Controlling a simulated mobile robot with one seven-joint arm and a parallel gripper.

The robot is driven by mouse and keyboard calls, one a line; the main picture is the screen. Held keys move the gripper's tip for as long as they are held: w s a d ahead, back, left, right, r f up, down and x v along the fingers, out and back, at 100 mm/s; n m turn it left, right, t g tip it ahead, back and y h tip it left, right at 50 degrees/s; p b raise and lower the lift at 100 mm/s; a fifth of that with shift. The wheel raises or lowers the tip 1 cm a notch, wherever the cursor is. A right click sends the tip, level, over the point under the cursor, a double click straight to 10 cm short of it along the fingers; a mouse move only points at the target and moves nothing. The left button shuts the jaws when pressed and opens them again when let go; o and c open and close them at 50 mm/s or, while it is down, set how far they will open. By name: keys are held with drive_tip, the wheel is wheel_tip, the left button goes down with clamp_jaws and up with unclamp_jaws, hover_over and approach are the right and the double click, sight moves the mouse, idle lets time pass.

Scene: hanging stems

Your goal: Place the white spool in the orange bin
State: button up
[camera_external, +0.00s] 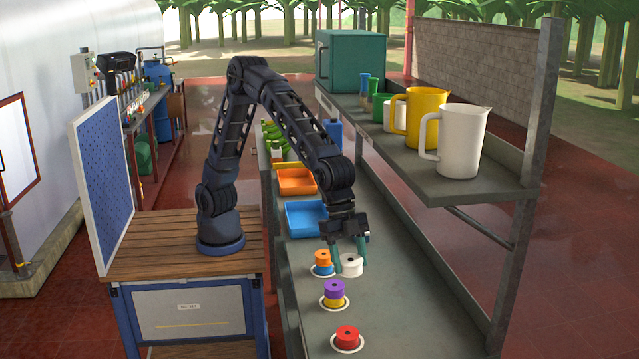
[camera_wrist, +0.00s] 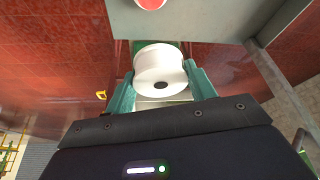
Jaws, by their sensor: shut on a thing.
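The white spool (camera_external: 351,265) is between the two teal fingers of my gripper (camera_external: 349,258), low over the grey counter. In the wrist view the white spool (camera_wrist: 160,72) fills the space between the fingertips (camera_wrist: 163,84), with its dark centre hole showing. My gripper is shut on it. I cannot tell whether the spool is clear of what lies below; a green patch shows behind it in the wrist view. The orange bin (camera_external: 297,188) stands farther back on the counter, beyond the blue bin, and looks empty.
A blue bin (camera_external: 305,229) lies between my gripper and the orange bin. An orange spool (camera_external: 323,256) on a blue one is close left. A purple-over-yellow stack (camera_external: 334,290) and a red spool (camera_external: 346,335) are nearer. A shelf (camera_external: 440,183) with pitchers overhangs the right.

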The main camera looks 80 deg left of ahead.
drive_tip(key=w+a+f+n+t+y, duration=0.1)
drive_tip(key=w+a+f+n, duration=0.35)
drive_tip(key=a, duration=0.85)
drive_tip(key=w+a+f+n+t, duration=0.1)
drive_tip(key=w+a, duration=0.6)
drive_tip(key=a, duration=0.6)
drive_tip(key=w+a+f+n+y, duration=0.1)
drive_tip(key=w+a+f+n, duration=0.15)
drive_tip(key=w+a, duration=0.7)
drive_tip(key=s+a+n+y, duration=0.1)
drive_tip(key=a+n, duration=0.3)
drive_tip(key=a, duration=0.8)
drive_tip(key=s+a+f+n+y, duration=0.1)
drive_tip(key=s+a+n+y, duration=0.15)
drive_tip(key=a, duration=0.95)
drive_tip(key=s+a+n+y, duration=0.1)
drive_tip(key=a+n, duration=0.4)
drive_tip(key=a, duration=0.7)
wheel_tip(320, 180, up, 6)
drive_tip(key=n+g+y, duration=0.2)
drive_tip(key=n+g, duration=0.2)
drive_tip(key=n, duration=1.1)
hover_over(295, 185)
drive_tip(key=f, duration=1.9)
drive_tip(key=shift+w+d+f, duration=0.2)
drive_tip(key=shift+w+d, duration=0.05)
drive_tip(key=shift+d, duration=0.15)
drive_tip(key=shift+f, duration=0.15)
